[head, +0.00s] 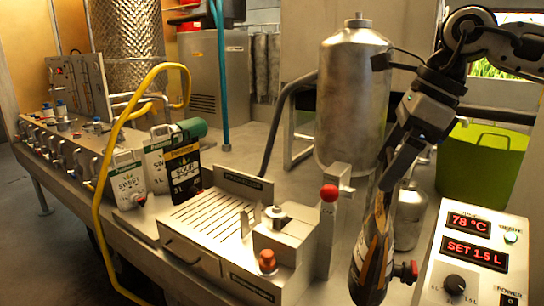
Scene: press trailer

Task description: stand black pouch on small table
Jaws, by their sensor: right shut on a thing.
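A black pouch (372,262) hangs nearly edge-on below my right gripper (392,165), with orange and yellow markings on its side. A red tap (405,271) sticks out at its right. My right gripper is shut on its upper end and holds it upright, slightly tilted, in front of the bench. The fingertips are partly hard to make out. No separate small table can be made out for certain. My left gripper is out of view.
A control box (475,262) is close on the right. A steel tank (352,95) and green tub (482,165) stand behind. A yellow hose (101,200) crosses the left.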

